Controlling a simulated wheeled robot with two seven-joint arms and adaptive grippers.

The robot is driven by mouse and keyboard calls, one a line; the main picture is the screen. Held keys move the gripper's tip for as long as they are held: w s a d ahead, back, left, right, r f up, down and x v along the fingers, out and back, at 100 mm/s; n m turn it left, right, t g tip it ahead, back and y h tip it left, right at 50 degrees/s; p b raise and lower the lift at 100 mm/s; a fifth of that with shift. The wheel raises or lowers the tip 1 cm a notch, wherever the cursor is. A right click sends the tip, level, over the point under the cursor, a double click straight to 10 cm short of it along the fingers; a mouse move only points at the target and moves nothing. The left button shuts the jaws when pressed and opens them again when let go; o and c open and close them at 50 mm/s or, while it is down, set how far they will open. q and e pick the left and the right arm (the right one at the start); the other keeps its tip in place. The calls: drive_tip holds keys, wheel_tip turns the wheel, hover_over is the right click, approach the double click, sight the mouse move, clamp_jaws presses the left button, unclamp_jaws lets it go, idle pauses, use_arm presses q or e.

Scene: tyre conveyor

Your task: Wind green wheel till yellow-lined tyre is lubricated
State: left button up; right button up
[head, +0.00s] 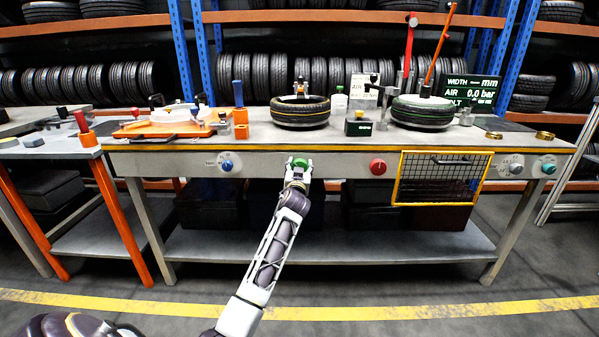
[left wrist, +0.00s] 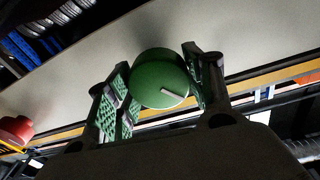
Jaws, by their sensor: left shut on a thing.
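The green wheel (head: 300,163) is a round knob on the front panel of the workbench, near the middle. My left gripper (head: 298,178) is shut on it. The yellow-lined tyre (head: 300,113) lies flat on the bench top above the wheel. My right gripper is not in view.
A red knob (head: 378,167) and a yellow mesh guard (head: 441,178) are to the right on the bench front. A blue knob (head: 227,165) is to the left. A second tyre (head: 423,113) lies on the bench top at right. Tyre racks stand behind.

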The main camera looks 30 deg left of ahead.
use_arm(q)
drive_tip(key=shift+n, duration=0.7)
drive_tip(key=o, duration=1)
drive_tip(key=shift+o, duration=0.2)
drive_tip(key=v, duration=1.2)
idle(0.4)
